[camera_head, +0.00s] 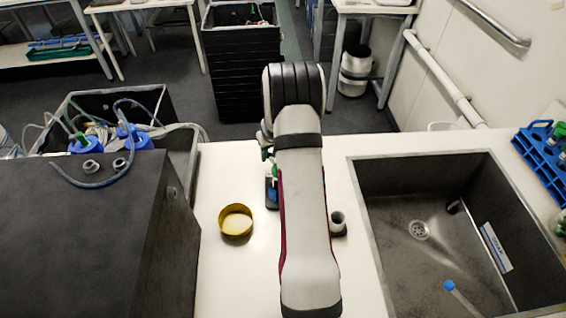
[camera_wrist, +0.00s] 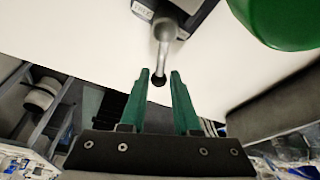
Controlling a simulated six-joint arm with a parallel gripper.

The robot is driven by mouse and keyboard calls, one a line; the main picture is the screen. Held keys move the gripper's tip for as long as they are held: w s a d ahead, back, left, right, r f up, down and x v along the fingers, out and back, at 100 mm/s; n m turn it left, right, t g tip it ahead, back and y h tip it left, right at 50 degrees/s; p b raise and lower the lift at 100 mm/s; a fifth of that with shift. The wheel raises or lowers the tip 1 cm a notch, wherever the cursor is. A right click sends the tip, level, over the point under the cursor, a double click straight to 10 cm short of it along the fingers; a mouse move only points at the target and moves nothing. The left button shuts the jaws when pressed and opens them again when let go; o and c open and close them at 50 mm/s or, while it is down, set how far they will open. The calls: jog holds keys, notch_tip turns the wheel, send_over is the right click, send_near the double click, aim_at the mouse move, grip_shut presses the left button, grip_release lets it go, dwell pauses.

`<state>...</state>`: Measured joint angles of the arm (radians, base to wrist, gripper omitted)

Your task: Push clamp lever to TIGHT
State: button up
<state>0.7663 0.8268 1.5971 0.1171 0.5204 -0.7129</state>
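In the wrist view my gripper (camera_wrist: 160,75) has two green fingers standing apart with nothing held between them. Ahead of the fingertips, a grey metal rod (camera_wrist: 164,50) with a rounded end, which looks like the clamp lever, rises from a dark base (camera_wrist: 196,8). A small label (camera_wrist: 144,9) sits on the base, but its lettering is too small to read. The fingers look apart from the rod. In the head view my arm covers most of this area, and I cannot make out the lever there.
A sink (camera_head: 415,205) is at right. A dark box (camera_head: 90,235) fills the left.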

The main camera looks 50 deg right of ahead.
jog(key=n, duration=0.1)
jog(key=a+n, duration=0.1)
jog(key=shift+w+n+y, duration=0.15)
jog(key=shift+n+y, duration=0.15)
jog(key=shift+y, duration=0.1)
jog(key=shift+o, duration=1.4)
jog(key=v, duration=0.4)
jog(key=shift+r, duration=0.25)
